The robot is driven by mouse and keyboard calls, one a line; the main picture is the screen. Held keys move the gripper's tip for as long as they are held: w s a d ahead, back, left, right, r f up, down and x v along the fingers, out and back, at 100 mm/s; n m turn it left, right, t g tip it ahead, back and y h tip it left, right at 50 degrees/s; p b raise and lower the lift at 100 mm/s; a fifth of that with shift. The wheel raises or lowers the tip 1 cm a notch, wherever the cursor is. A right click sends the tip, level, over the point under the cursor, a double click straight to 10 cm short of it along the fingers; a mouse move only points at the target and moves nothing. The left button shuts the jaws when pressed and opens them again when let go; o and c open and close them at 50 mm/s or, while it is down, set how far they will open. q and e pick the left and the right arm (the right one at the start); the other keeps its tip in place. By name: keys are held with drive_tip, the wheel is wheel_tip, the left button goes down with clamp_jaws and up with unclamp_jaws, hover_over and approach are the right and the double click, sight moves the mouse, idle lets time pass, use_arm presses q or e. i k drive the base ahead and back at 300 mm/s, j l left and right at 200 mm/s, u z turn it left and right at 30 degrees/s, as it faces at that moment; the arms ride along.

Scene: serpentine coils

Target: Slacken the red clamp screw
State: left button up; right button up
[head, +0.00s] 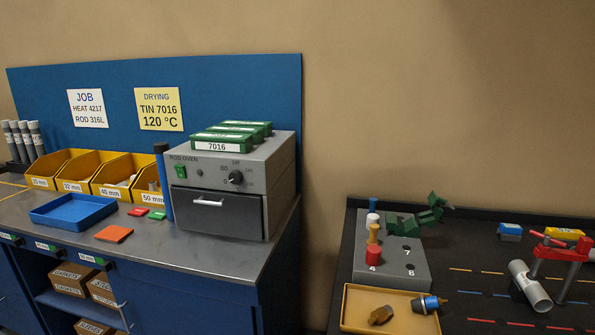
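A red clamp (562,253) stands at the right edge of the head view, on the dark bench. A thin red bar, which looks like the handle of its screw (547,238), slants across its left upper part. Grey legs or rods run down from the clamp. A grey pipe (527,286) lies tilted beside it at the lower left; I cannot tell whether the clamp grips it. The clamp's right side is partly cut off by the picture edge. Neither of my grippers is in view.
A grey block (410,262) with coloured pegs stands on the dark bench, a green jointed piece (425,215) behind it. A yellow tray (362,325) holds two small parts. Blue and yellow blocks lie behind the clamp. The rod oven (220,218) stands on the left bench.

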sight(547, 239)
drive_tip(key=z, duration=1.45)
drive_tip(key=i+l+u, duration=0.1)
drive_tip(key=u, duration=0.25)
drive_tip(key=l+u, duration=0.25)
drive_tip(key=u, duration=0.15)
drive_tip(key=l+u, duration=0.2)
drive_tip(key=u, duration=0.15)
drive_tip(key=l+u, duration=0.35)
drive_tip(key=l, duration=0.55)
drive_tip(key=l+u, duration=0.1)
drive_tip(key=l, duration=1)
